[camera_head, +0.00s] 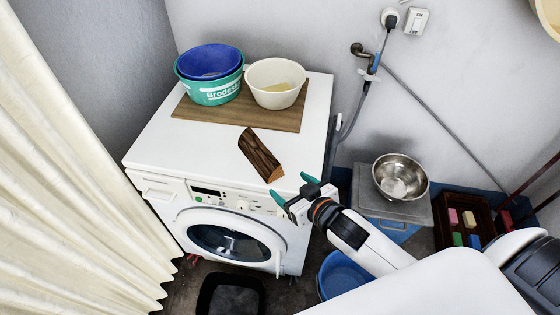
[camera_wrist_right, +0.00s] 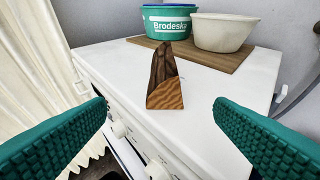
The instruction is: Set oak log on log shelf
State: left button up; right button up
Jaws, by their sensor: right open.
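The oak log (camera_head: 260,155) is a split wedge with dark bark and a pale cut end. It lies on the white top of the washing machine, near the front edge. In the right wrist view the log (camera_wrist_right: 165,80) sits ahead, between my fingers, with its cut end facing me. My right gripper (camera_head: 294,190) is open and empty, just in front of and to the right of the log, apart from it. Its green fingers (camera_wrist_right: 160,125) spread on both sides in the wrist view. My left gripper is not in view. I cannot identify a log shelf.
The washing machine (camera_head: 155,160) carries a wooden board (camera_head: 250,118) with blue and teal tubs (camera_head: 212,90) and a cream bowl (camera_head: 276,98) behind the log. A curtain (camera_head: 60,170) hangs left. A steel bowl (camera_head: 400,178) and a crate (camera_head: 455,208) stand right.

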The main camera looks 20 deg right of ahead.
aim_at(276, 172)
jog(key=x, duration=0.5)
jog(key=shift+w+f+p, duration=0.2)
jog(key=shift+w+p, duration=0.1)
jog(key=shift+p, duration=0.05)
jog(key=shift+w+a+f, duration=0.1)
jog(key=shift+w+f, duration=0.05)
jog(key=shift+w, duration=0.4)
jog(key=shift+d+p+x, duration=0.15)
jog(key=shift+p+x, duration=0.15)
jog(key=shift+x, duration=0.85)
jog(key=shift+d+p+x, duration=0.1)
jog(key=shift+p+x, duration=0.2)
jog(key=shift+x, duration=0.85)
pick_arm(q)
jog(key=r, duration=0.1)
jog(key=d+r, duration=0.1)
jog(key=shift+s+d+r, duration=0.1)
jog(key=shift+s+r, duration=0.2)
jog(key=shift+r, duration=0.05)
pick_arm(e)
jog(key=shift+c, duration=0.6)
